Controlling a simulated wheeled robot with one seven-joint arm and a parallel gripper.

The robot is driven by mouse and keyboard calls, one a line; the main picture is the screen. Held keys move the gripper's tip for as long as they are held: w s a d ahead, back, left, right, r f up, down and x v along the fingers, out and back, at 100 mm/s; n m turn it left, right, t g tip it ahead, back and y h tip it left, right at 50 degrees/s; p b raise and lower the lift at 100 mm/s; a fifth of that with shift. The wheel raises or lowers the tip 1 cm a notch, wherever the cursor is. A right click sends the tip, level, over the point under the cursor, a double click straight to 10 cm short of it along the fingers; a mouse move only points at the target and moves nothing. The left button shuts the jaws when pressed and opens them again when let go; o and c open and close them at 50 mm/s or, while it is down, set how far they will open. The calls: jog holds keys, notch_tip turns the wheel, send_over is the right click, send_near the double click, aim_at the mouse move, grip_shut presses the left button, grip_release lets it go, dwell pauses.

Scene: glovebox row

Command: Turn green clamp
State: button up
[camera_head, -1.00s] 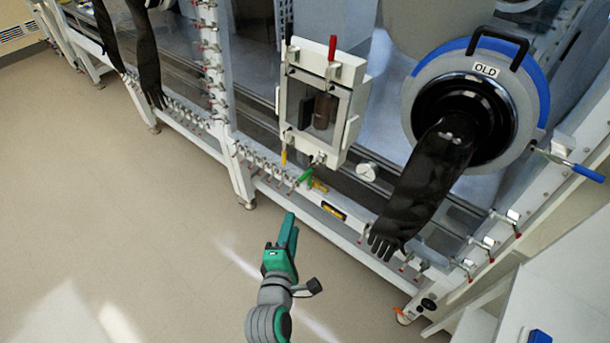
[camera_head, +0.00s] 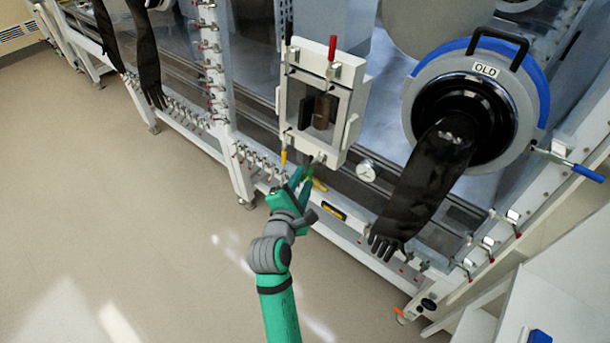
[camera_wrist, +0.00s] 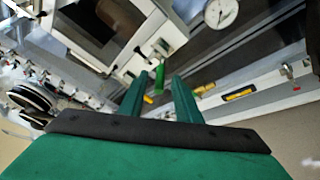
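The green clamp (camera_wrist: 160,77) is a small green handle below the lower edge of the framed hatch (camera_wrist: 110,25). In the wrist view it hangs between and just beyond my fingertips. In the head view the clamp (camera_head: 310,171) shows at the tips of my gripper (camera_head: 300,180), partly hidden by it. My green gripper (camera_wrist: 158,85) is open, with a clear gap between its two fingers. I cannot tell whether either finger touches the clamp.
The hatch (camera_head: 287,110) also has a red handle (camera_head: 332,48) and a yellow handle (camera_head: 284,156). A round gauge (camera_head: 366,172) sits to the right. A black glove (camera_head: 425,185) hangs from the port marked OLD. The floor (camera_head: 130,220) at left is clear.

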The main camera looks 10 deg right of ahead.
aim_at(308, 173)
jog(key=shift+x, duration=1.35)
grip_shut()
